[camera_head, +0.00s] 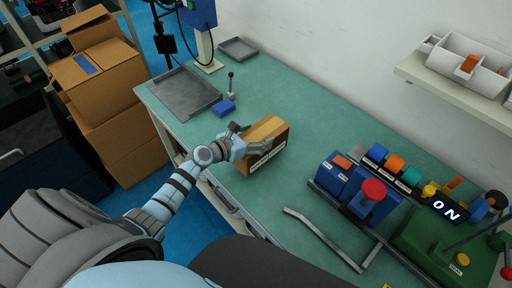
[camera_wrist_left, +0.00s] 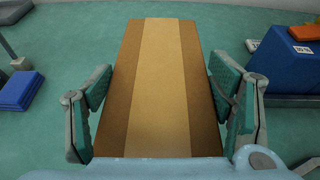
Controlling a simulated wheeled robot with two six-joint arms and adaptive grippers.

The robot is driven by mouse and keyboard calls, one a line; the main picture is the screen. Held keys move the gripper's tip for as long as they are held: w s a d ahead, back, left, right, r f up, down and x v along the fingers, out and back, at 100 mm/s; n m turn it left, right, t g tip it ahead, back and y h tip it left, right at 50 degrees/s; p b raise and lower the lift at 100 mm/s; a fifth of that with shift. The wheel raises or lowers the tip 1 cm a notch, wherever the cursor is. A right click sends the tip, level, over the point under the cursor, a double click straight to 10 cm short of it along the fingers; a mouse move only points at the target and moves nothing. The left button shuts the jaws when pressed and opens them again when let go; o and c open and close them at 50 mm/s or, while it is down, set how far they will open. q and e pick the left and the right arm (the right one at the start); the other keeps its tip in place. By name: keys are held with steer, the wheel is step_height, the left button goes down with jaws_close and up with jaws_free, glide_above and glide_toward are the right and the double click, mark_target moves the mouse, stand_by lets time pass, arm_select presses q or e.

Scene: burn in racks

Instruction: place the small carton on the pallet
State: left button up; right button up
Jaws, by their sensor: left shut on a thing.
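The small carton (camera_head: 265,143) is a brown box with a lighter tape band along its top and a white label strip low on its side. My left gripper (camera_head: 250,143) is shut on it, over the green workbench. In the left wrist view the carton (camera_wrist_left: 160,85) fills the middle, between the two green-padded fingers of my left gripper (camera_wrist_left: 163,105). I cannot tell whether the carton's underside touches the bench. No pallet can be made out for certain. My right gripper is not in view.
The green bench (camera_head: 300,110) holds a grey tray (camera_head: 186,92), a blue block (camera_head: 223,107) and a small lever. To the right stand blue fixtures with a red knob (camera_head: 373,189) and a green machine (camera_head: 428,245). Stacked cartons (camera_head: 100,85) stand left of the bench.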

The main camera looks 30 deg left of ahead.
arm_select(q)
step_height(320, 180, down, 4)
steer(key=shift+r+b, duration=0.2)
steer(key=shift+b, duration=0.85)
steer(key=shift+s+r, duration=0.15)
steer(key=shift+r, duration=0.05)
steer(key=shift+f, duration=0.1)
steer(key=o, duration=2)
steer(key=shift+f, duration=0.15)
steer(key=shift+c, duration=0.2)
